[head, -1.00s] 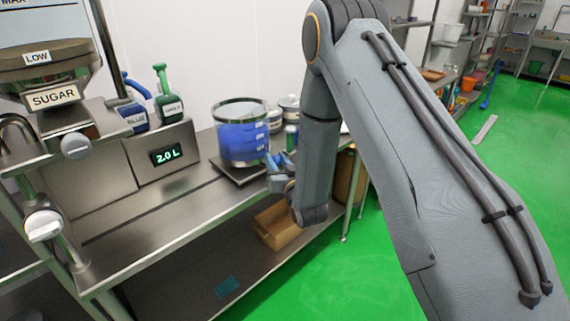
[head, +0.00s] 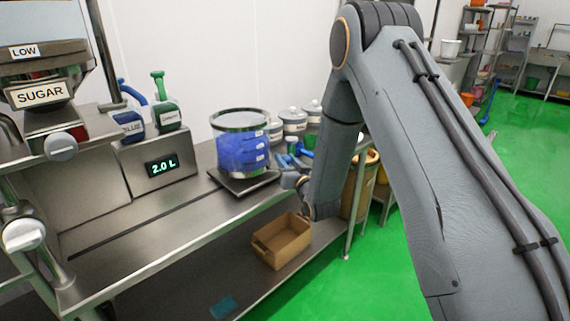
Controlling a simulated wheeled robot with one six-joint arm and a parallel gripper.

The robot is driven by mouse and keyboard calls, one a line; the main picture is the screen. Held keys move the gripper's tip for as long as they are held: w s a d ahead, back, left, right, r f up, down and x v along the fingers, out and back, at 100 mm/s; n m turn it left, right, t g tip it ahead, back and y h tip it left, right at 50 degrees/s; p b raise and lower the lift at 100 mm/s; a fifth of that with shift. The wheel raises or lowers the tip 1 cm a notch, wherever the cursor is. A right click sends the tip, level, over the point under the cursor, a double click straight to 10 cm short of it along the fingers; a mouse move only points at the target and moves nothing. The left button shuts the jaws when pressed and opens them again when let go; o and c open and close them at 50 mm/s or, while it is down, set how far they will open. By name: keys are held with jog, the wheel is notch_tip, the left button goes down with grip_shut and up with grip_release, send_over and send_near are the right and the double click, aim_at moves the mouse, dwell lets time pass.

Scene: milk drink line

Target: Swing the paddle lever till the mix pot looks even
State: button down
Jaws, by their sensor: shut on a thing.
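The mix pot (head: 241,150) is a clear round vessel with a metal rim and pale level marks. It stands on a dark square base on the steel bench. Its contents are blue, with paler and deeper patches showing through the wall. My gripper (head: 291,162) is at the right side of the pot, low and close to the base. It is shut on the paddle lever, which is mostly hidden by the fingers and wrist.
A display (head: 162,165) reads 2.0 L. A sugar hopper (head: 40,75) is at left. Lidded pots (head: 293,122) stand behind my wrist.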

jog(key=shift+d, duration=0.1)
jog(key=c, duration=1.4)
grip_release()
jog(key=shift+o, duration=0.2)
